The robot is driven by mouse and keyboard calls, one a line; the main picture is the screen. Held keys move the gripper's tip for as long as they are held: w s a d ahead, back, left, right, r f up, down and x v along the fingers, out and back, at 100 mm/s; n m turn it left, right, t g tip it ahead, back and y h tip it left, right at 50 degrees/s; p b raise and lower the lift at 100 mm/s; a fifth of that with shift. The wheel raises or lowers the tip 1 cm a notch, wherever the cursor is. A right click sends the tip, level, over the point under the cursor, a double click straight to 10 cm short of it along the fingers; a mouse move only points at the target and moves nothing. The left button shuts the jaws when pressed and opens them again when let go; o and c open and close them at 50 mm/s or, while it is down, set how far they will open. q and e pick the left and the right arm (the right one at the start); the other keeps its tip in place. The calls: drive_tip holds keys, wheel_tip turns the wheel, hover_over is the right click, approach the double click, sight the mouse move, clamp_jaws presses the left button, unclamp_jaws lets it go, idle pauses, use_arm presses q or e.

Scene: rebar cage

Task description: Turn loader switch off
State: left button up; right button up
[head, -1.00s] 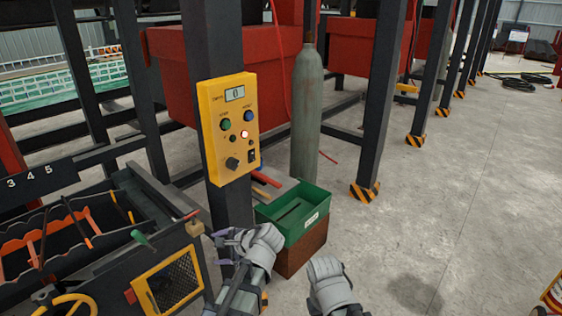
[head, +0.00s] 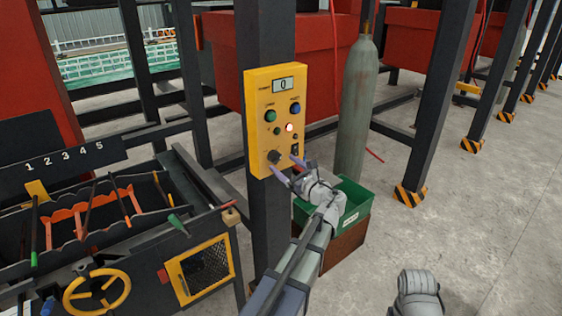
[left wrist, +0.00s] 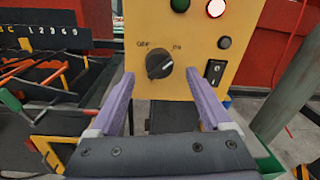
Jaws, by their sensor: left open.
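A yellow control panel (head: 258,125) is fixed to a dark post. It carries a black rotary knob (head: 274,157) at its lower left and a small black rocker switch (left wrist: 214,71) to the knob's right. In the left wrist view the knob (left wrist: 159,65) has a label on each side, too blurred to read, and its white mark points up and right. My left gripper (head: 286,165) is open and empty just in front of the lower panel. Its fingers are on either side of the knob in the wrist view; I cannot tell any contact. My right gripper's fingers are not visible.
The panel also has a display (head: 283,85), green and blue buttons and a lit lamp (head: 289,127). A green box (head: 351,190) and a gas cylinder (head: 355,110) stand to the right. A machine with a yellow handwheel (head: 97,291) stands left. The floor at right is open.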

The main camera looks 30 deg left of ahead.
sight(278, 160)
use_arm(q)
drive_tip(key=shift+x, duration=1.75)
drive_tip(key=shift+c, duration=0.3)
clamp_jaws()
